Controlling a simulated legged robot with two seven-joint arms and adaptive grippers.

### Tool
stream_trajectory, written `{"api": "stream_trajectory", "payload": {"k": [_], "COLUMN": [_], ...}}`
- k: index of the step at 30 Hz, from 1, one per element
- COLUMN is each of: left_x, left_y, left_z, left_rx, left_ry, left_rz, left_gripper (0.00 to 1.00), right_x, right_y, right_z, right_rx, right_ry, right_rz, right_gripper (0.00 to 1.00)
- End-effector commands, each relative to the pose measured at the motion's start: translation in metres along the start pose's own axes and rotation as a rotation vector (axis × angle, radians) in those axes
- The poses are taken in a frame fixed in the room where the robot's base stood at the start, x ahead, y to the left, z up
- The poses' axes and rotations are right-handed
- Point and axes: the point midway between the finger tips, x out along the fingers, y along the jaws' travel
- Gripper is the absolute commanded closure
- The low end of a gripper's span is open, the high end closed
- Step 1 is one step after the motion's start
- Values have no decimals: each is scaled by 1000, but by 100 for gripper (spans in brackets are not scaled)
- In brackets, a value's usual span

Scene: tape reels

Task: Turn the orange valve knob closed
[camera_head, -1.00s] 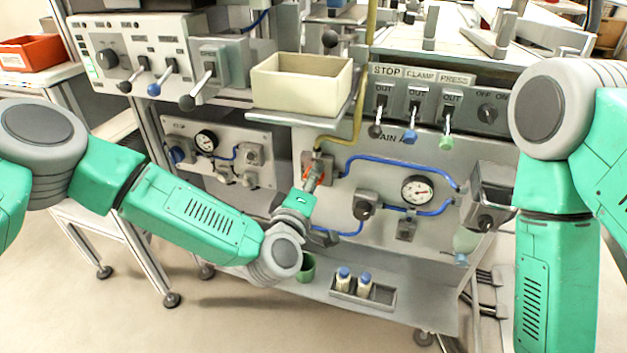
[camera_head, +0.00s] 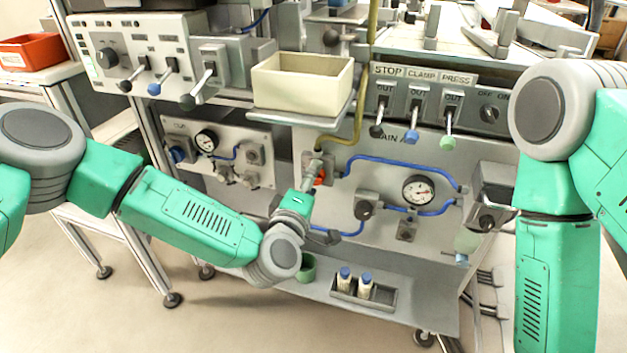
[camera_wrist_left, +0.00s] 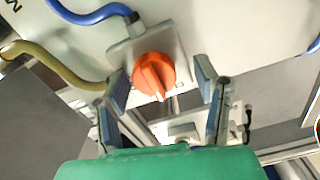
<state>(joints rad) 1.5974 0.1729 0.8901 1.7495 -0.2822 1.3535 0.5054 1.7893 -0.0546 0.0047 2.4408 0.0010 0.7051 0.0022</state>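The orange valve knob (camera_head: 320,178) is on a small grey plate on the lower panel, where the yellow and blue pipes meet. In the head view it is partly hidden by my left gripper (camera_head: 312,170). In the left wrist view the round knob (camera_wrist_left: 153,75) shows whole, with a pale-tipped pointer toward the bottom of the picture. My left gripper (camera_wrist_left: 161,84) is open, its two fingers spread either side of the knob in that view, with gaps on both sides. The left finger looks nearer the knob. My right gripper is outside the views.
A cream bin (camera_head: 302,85) stands on a shelf above the knob. Blue pipes (camera_head: 400,165) and a gauge (camera_head: 418,190) lie to the right. Several levers (camera_head: 416,118) are at upper right. A tray with two bottles (camera_head: 363,292) is below.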

Motion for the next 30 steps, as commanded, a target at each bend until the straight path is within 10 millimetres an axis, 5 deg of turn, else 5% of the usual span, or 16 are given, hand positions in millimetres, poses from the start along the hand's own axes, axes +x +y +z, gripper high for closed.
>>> {"api": "stream_trajectory", "payload": {"k": [8, 22, 30], "left_x": [-5, -94, -118], "left_y": [2, 0, -1], "left_z": [1, 0, 0], "left_rx": [0, -1, 0], "left_ry": [-2, -3, 0], "left_rz": [3, -1, 1], "left_gripper": [44, 44, 44], "right_x": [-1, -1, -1], "right_y": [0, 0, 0], "right_z": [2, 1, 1], "right_rx": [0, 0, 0], "right_ry": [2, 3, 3], "right_rz": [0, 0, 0], "right_gripper": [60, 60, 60]}}
